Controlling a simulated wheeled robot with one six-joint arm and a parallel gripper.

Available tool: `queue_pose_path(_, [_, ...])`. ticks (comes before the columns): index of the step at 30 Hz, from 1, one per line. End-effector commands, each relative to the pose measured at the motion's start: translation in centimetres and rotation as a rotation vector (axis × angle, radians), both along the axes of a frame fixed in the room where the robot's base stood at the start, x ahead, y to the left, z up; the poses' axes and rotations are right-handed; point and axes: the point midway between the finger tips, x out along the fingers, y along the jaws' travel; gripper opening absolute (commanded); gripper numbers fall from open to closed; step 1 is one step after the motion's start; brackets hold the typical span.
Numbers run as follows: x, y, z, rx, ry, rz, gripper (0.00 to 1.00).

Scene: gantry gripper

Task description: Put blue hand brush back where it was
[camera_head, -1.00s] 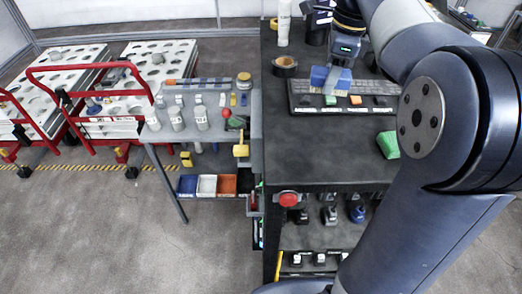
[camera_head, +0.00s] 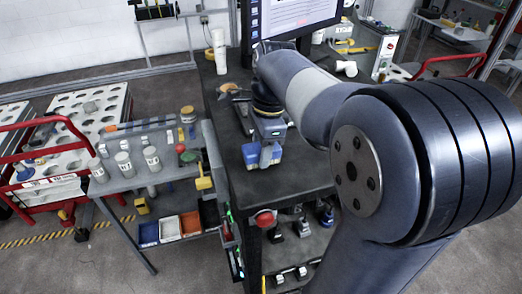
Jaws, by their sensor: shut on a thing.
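The brush is above the front part of the bench top. I cannot tell whether its underside touches the bench. The black slotted rack (camera_head: 242,108) lies behind the gripper and is mostly hidden by it and my arm.
A brown tape roll (camera_head: 228,88) and a white bottle (camera_head: 219,52) stand at the bench's back left. A monitor (camera_head: 295,15) stands behind. A grey side table (camera_head: 135,180) with bottles adjoins on the left. A red button (camera_head: 264,219) sits at the bench front.

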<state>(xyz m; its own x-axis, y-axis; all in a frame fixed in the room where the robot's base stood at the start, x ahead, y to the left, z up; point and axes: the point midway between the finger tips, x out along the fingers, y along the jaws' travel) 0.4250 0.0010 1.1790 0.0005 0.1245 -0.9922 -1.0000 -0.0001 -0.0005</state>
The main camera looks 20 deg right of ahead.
Motion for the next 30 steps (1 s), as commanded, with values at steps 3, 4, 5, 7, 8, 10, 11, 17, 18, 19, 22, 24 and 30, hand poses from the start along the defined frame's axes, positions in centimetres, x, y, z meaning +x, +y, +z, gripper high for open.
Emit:
queue_pose_path(3, [-0.02, 0.01, -0.8, 0.0, 0.0, 0.0, 0.19])
queue_pose_path(4, [-0.02, 0.01, -0.85, 0.0, 0.0, 0.0, 0.19])
queue_pose_path(5, [-0.01, 0.01, -0.85, 0.0, -0.001, 0.0, 0.19])
queue_pose_path(7, [0.0, 0.0, -0.83, 0.0, -0.001, 0.0, 0.19])
queue_pose_path(8, [0.0, 0.0, -0.82, 0.0, -0.001, 0.0, 0.19])
queue_pose_path(10, [0.0, 0.0, -0.84, 0.0, -0.001, 0.0, 0.19])
queue_pose_path(11, [0.0, 0.0, -0.91, 0.0, -0.001, 0.0, 0.19])
queue_pose_path(17, [-0.01, 0.0, -1.13, 0.0, 0.0, 0.0, 0.49])
queue_pose_path(18, [-0.01, 0.01, -1.13, 0.0, 0.0, 0.0, 0.52])
queue_pose_path(19, [-0.01, 0.01, -1.12, 0.0, 0.0, 0.0, 0.54])
queue_pose_path(22, [-0.01, 0.01, -1.12, 0.0, 0.0, 0.0, 0.62])
queue_pose_path(24, [0.0, 0.01, -1.11, 0.0, -0.001, 0.0, 0.62])
queue_pose_path(30, [0.01, 0.01, -0.87, 0.0, -0.001, 0.0, 0.62])
